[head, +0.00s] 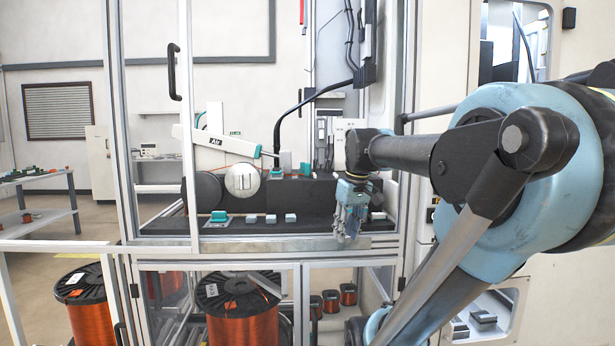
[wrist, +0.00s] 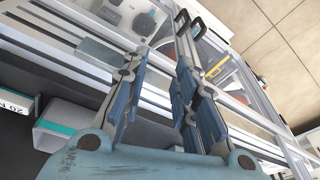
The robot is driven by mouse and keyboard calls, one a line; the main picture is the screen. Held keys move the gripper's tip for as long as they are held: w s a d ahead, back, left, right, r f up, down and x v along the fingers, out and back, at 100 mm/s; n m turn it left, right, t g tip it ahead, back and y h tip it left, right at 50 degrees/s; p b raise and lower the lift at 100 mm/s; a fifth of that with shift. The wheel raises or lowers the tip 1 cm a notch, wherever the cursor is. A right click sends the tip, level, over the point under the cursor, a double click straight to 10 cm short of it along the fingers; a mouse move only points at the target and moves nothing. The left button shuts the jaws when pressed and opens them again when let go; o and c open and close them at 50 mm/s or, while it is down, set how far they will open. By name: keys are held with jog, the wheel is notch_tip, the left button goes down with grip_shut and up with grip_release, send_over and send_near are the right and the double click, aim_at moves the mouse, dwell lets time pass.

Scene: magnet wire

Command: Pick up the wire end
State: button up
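My gripper (head: 347,226) hangs in front of the dark bench inside the machine frame, pointing down, near the bench's front edge. In the wrist view my gripper (wrist: 161,68) shows two blue-grey fingers standing apart, with nothing seen between them. A thin orange wire seems to run near the round silver disc (head: 242,180) on the machine, left of my gripper. No loose wire end can be made out in either view.
The dark bench (head: 262,229) carries small white and teal blocks (head: 219,216) left of my gripper. Metal frame posts and a door with a black handle (head: 174,71) stand at the left. Small copper spools (head: 348,294) sit below. A side table (head: 40,216) stands far left.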

jog(key=w+a+r+n+y, duration=0.1)
jog(key=w+r+n, duration=0.3)
jog(key=w+r, duration=1.2)
jog(key=n+y, duration=0.2)
jog(key=n, duration=0.3)
send_near(308, 170)
jog(key=shift+w+x, duration=0.2)
jog(key=shift+x, duration=1.1)
jog(key=shift+w+x, duration=0.25)
jog(key=shift+x, duration=1.05)
jog(key=shift+w+x, duration=0.2)
jog(key=shift+x, duration=1.1)
jog(key=shift+a+r, duration=0.1)
jog(key=shift+r, duration=0.1)
grip_shut()
